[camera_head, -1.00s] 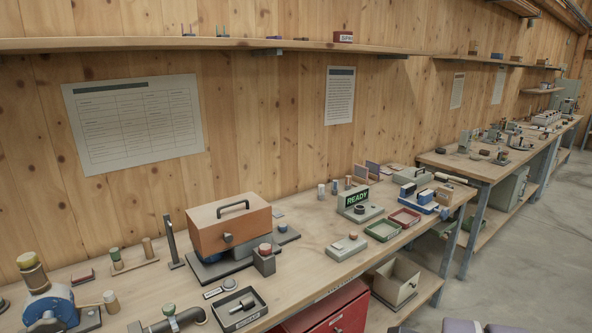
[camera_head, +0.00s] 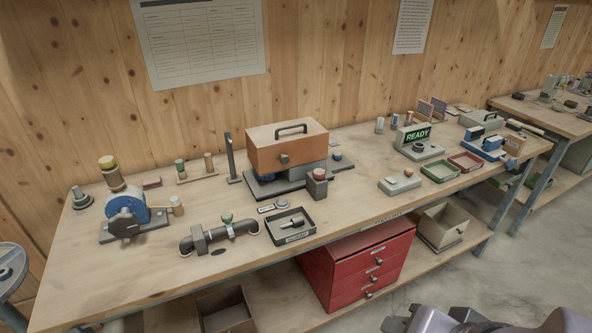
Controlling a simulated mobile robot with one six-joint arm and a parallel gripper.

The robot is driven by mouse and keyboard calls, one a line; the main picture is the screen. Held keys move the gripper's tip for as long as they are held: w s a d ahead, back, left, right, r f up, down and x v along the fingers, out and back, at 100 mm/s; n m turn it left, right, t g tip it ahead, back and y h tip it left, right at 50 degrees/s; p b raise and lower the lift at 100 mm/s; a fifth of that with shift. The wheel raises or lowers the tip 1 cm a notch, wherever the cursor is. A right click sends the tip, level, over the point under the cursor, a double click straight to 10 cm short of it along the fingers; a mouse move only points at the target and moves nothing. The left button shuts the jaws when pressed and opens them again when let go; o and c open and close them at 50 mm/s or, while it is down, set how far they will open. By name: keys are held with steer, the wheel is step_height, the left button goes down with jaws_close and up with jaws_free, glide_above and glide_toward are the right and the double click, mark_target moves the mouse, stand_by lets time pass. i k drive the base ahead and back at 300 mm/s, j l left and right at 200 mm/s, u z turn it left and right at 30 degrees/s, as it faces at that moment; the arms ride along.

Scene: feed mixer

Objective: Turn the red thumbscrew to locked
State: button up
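A small grey block (camera_head: 317,188) with a round reddish cap (camera_head: 319,173) stands on the workbench, at the front right of an orange box (camera_head: 288,148) on a grey base. The cap is the nearest match to a red thumbscrew, but it is too small to tell whether it is one or which way it is turned. No locked marking can be read. My gripper is not in view; only grey-purple parts of my own body show at the bottom right.
A black tray (camera_head: 290,238) holding a small part lies in front of the block. A pipe with a green-topped valve (camera_head: 227,219) and a blue machine (camera_head: 127,213) stand to the left. A READY display (camera_head: 417,136) is on the right. Red drawers (camera_head: 370,262) are below; bare benchtop lies at the front left.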

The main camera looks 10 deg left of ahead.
mark_target(319, 173)
steer(key=i+l+u, duration=0.4)
steer(key=i, duration=0.5)
steer(key=i+l+u, duration=0.4)
steer(key=i+l, duration=0.35)
steer(key=l, duration=0.1)
